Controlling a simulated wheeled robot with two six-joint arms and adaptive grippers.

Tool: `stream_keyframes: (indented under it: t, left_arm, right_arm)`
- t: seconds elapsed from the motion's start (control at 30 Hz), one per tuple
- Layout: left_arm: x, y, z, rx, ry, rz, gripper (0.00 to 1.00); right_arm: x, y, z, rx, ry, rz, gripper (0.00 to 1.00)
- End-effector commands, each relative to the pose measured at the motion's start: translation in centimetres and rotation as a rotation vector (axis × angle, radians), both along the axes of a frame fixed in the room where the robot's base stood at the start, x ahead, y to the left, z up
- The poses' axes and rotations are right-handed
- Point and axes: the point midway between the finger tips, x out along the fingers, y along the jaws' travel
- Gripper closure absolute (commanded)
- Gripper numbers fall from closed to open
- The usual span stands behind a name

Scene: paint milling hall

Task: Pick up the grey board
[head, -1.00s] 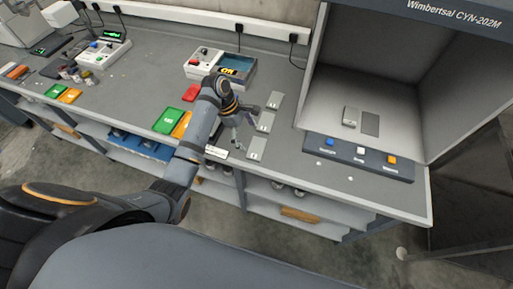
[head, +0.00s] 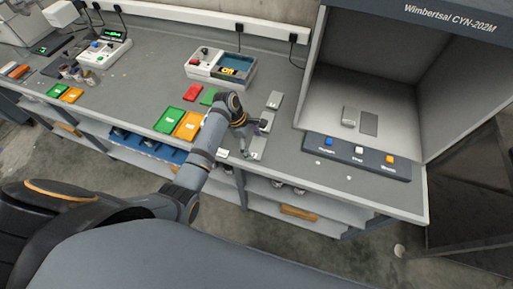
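Three light grey boards lie in a slanted row on the bench: a far one (head: 275,99), a middle one (head: 267,118) partly hidden by my gripper, and a near one (head: 258,148) by the bench's front edge. My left gripper (head: 252,138) is over the row, its fingers spread, one by the middle board and one by the near board's left side. Nothing shows between the fingers. I cannot tell whether it touches a board. Another small grey block (head: 349,116) sits inside the booth. My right gripper is not in view.
The grey booth (head: 400,75) with a button panel (head: 357,157) stands right of the boards. Green (head: 170,119), orange (head: 188,126) and red (head: 193,92) trays lie to the left.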

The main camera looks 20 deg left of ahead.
Motion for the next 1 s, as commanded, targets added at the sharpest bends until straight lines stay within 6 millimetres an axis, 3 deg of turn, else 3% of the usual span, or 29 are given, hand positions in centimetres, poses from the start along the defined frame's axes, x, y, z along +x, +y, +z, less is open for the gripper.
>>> stream_keyframes:
  t: [0.33, 0.5, 0.73, 0.97, 1.0]
  left_arm:
    - [0.1, 0.0, 0.4, 0.0, -0.003, 0.001, 0.39]
    - [0.2, 0.0, 3.0, 0.0, -0.008, 0.0, 0.39]
    - [-5.2, 0.2, 9.1, 0.002, -0.005, -0.001, 0.39]
    - [-11.4, 0.3, 12.1, 0.002, 0.004, -0.001, 0.39]
    - [-12.0, 0.3, 12.4, 0.002, 0.003, -0.001, 0.45]
  right_arm:
    - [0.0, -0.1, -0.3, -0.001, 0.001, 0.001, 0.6]
    - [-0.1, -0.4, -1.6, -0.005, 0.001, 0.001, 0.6]
    - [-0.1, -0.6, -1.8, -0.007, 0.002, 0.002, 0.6]
    - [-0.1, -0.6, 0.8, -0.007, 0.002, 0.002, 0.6]
    - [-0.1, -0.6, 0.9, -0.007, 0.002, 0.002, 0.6]
